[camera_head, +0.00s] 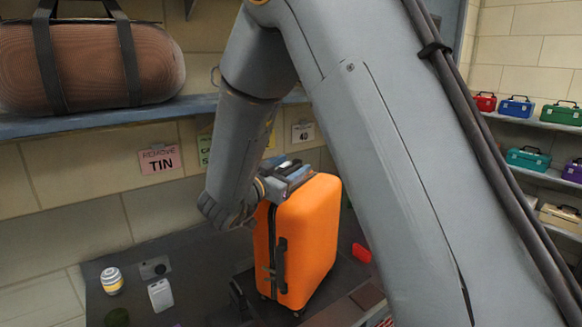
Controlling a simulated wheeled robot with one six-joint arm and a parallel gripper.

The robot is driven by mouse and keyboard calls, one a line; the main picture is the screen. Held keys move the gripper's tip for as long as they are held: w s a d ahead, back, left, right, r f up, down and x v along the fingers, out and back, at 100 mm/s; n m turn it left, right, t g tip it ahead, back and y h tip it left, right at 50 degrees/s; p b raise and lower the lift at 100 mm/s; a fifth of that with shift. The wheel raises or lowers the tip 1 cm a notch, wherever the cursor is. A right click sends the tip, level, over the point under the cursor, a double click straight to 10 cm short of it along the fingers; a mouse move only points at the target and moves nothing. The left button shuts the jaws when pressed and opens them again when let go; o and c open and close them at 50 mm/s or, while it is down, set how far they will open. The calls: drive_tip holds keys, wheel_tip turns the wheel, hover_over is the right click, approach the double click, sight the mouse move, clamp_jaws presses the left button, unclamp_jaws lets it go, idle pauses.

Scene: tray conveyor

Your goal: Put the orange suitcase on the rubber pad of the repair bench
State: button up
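The orange suitcase (308,240) stands upright in the middle of the picture, over a dark bench top (205,265), with a black handle on its side. My gripper (288,176) is at the suitcase's top edge, reaching it from the left. Its fingertips are not clear, so I cannot tell whether they are closed on the suitcase. The suitcase's base is close to the dark surface; I cannot tell whether it touches. I cannot make out the rubber pad's outline apart from the dark bench top.
A red object (361,253) lies right of the suitcase. A brown duffel bag (90,65) rests on the shelf above. Coloured toolboxes (516,107) fill shelves at right.

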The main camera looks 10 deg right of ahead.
drive_tip(key=b+v, duration=0.3)
drive_tip(key=v, duration=0.9)
drive_tip(key=shift+r, duration=0.1)
